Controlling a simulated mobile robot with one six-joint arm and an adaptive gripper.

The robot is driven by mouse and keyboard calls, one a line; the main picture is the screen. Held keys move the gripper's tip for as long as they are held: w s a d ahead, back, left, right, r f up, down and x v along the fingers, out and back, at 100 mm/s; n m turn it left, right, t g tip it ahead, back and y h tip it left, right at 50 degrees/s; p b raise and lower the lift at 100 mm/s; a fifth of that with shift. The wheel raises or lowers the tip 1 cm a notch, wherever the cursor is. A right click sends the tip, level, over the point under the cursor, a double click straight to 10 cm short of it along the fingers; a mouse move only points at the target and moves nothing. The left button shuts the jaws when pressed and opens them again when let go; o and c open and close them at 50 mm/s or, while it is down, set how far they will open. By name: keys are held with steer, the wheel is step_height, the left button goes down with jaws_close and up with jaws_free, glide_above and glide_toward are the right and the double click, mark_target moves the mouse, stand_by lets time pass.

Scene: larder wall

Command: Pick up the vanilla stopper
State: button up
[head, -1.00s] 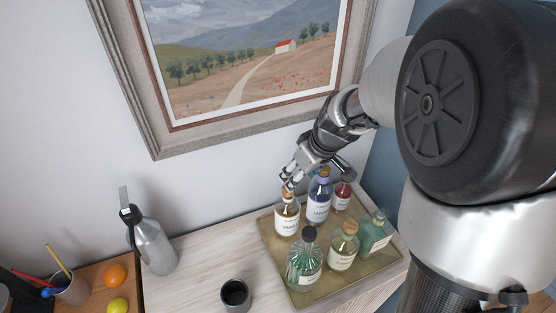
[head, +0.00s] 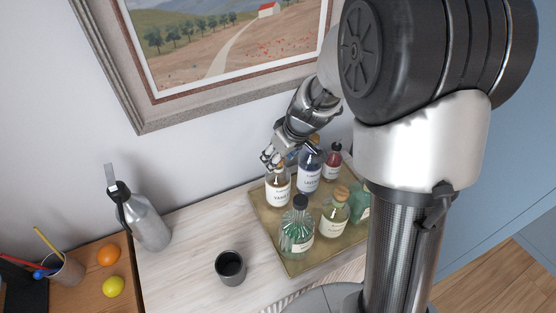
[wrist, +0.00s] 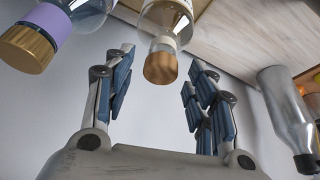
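The vanilla bottle (head: 278,191) is clear with a white label and stands upright near the left back corner of the tray. Its wooden vanilla stopper (wrist: 160,67) shows in the wrist view, still on the bottle's neck. My gripper (head: 269,158) is at the top of this bottle in the head view and partly hides the stopper there. In the wrist view my open fingers stand left and right of the stopper, with a gap on both sides. Whether the stopper is fully at fingertip depth, I cannot tell.
The lavender bottle (head: 310,171) stands close on the right; its stopper (wrist: 28,47) shows beside my finger. Several other bottles share the brass-coloured tray (head: 262,232). A dark cup (head: 230,268) and a grey bottle (head: 148,222) stand left. The framed picture (head: 160,112) hangs behind.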

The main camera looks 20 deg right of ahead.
steer(key=c, duration=0.7)
